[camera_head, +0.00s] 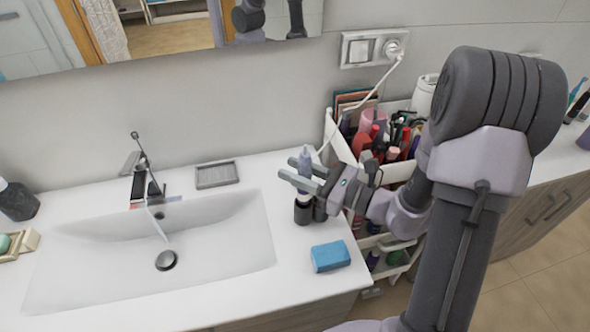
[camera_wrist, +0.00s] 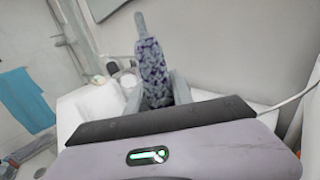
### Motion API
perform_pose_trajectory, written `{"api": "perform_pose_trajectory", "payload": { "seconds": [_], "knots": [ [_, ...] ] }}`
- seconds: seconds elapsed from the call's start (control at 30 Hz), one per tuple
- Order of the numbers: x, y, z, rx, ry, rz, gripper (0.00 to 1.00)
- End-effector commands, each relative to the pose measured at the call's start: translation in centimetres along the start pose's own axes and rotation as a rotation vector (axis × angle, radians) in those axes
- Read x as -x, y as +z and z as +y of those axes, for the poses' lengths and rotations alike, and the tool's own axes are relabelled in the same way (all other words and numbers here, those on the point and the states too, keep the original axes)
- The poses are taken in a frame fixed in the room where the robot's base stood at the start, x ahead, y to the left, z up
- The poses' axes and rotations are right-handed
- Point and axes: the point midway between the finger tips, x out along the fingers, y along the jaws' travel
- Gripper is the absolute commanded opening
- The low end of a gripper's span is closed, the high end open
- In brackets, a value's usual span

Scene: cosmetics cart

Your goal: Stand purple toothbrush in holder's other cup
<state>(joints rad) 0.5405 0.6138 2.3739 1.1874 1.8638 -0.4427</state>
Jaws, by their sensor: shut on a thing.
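The purple toothbrush (camera_head: 304,163) stands roughly upright between the fingers of my gripper (camera_head: 301,177). In the wrist view the purple speckled toothbrush (camera_wrist: 153,68) shows between the two fingers (camera_wrist: 156,90), which are shut on it. The dark holder (camera_head: 303,212) stands on the white counter right of the basin, directly below the gripper in the head view. A second dark rounded part (camera_head: 320,209) shows beside it, partly under the gripper. The toothbrush's lower end meets the holder's top in the picture; I cannot tell whether it is inside a cup.
A blue sponge (camera_head: 330,256) lies on the counter in front of the holder. The white sink (camera_head: 150,255) is to the left, with a grey soap dish (camera_head: 216,174) behind it. A crowded cosmetics cart (camera_head: 345,150) stands right of the counter; a white cable hangs near it.

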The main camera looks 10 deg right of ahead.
Motion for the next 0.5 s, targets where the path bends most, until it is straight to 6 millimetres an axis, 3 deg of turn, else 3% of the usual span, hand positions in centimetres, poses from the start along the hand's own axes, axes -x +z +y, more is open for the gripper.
{"api": "perform_pose_trajectory", "payload": {
  "seconds": [0.5],
  "knots": [
    [0.0,-1.2,0.0,0.0,0.0,0.0,0.0]
  ]
}}
